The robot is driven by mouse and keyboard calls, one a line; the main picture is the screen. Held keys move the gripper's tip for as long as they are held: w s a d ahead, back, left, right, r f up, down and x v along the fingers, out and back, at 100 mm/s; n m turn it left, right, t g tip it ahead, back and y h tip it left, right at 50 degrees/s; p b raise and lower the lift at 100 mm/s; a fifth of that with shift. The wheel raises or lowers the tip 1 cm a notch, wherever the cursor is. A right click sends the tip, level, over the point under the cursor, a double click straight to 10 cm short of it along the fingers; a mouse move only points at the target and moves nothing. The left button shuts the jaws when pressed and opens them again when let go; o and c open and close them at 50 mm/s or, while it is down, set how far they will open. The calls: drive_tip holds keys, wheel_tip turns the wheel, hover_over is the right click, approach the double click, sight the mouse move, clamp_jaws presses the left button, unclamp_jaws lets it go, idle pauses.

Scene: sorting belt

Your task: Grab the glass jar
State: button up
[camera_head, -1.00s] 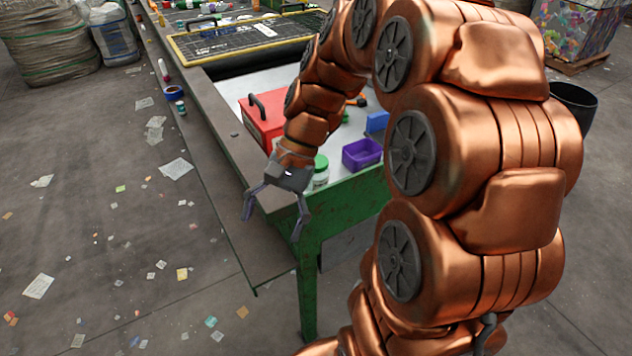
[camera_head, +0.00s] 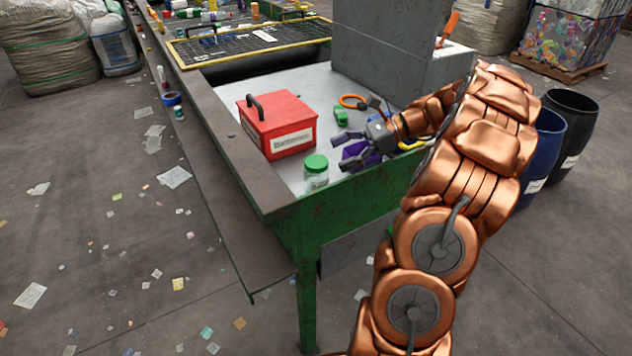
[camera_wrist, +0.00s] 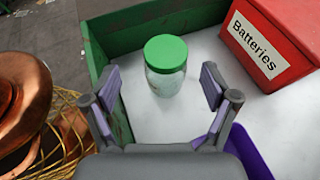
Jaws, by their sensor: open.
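The glass jar (camera_head: 316,176) has a green lid and clear walls. It stands upright on the light table top at the near corner, beside the green rim. In the wrist view the jar (camera_wrist: 166,72) stands ahead of my gripper (camera_wrist: 164,92), between the lines of its two spread fingers and apart from both. In the head view my gripper (camera_head: 338,152) is to the right of the jar, with its fingers pointing left toward it. The gripper is open and empty.
A red box labelled Batteries (camera_head: 278,125) stands behind and left of the jar. A purple bin (camera_head: 358,152) is partly hidden behind my gripper. A green item (camera_head: 341,117) and an orange ring (camera_head: 352,101) lie farther back. A grey block (camera_head: 385,60) rises behind.

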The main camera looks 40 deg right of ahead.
sight(319, 160)
drive_tip(key=shift+d+f, duration=0.1)
drive_tip(key=shift+d, duration=0.15)
drive_tip(key=shift+w+p+x, duration=0.15)
drive_tip(key=shift+p+x, duration=0.15)
drive_tip(key=shift+x, duration=1.65)
drive_tip(key=shift+w+p+x, duration=0.15)
drive_tip(key=shift+p+x, duration=0.15)
drive_tip(key=shift+x, duration=1.6)
drive_tip(key=shift+d, duration=0.1)
drive_tip(key=shift+c, duration=0.5)
clamp_jaws()
